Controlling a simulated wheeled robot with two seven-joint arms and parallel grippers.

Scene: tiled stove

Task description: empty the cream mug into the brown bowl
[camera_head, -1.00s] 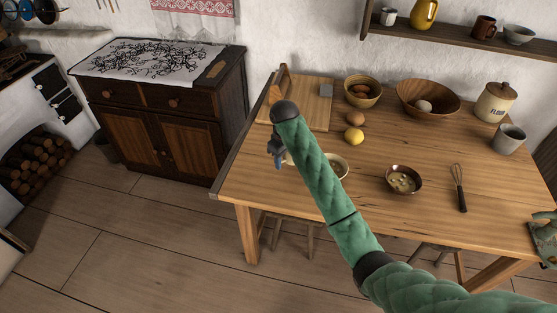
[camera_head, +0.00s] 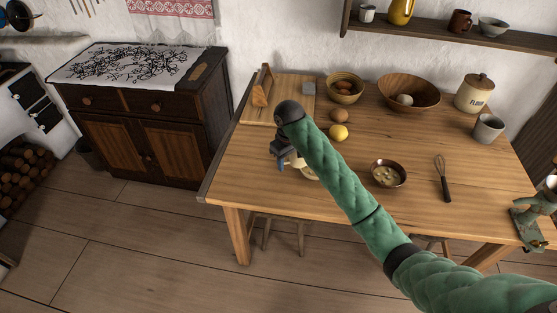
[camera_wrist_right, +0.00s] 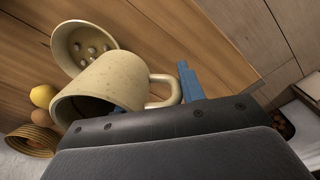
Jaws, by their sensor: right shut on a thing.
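My right gripper (camera_head: 283,152) is shut on the cream mug (camera_wrist_right: 110,82), a speckled mug held at its handle side. In the right wrist view the mug is tipped over, with its dark mouth facing the lower left; I cannot tell what is inside. In the head view it is mostly hidden by my wrist. A cream bowl (camera_wrist_right: 76,42) with several small round pieces is close to the mug, and the arm partly covers it in the head view. The brown bowl (camera_head: 403,167), dark with pale pieces inside, stands farther right on the table, apart from the mug. My left gripper is not in view.
A lemon (camera_head: 339,132) and an egg (camera_head: 340,115) lie behind my arm. A basket of eggs (camera_head: 358,84), a large wooden bowl (camera_head: 432,92), a flour jar (camera_head: 474,95) and a grey cup (camera_head: 488,128) stand at the back. A whisk (camera_head: 444,180) lies right of the brown bowl.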

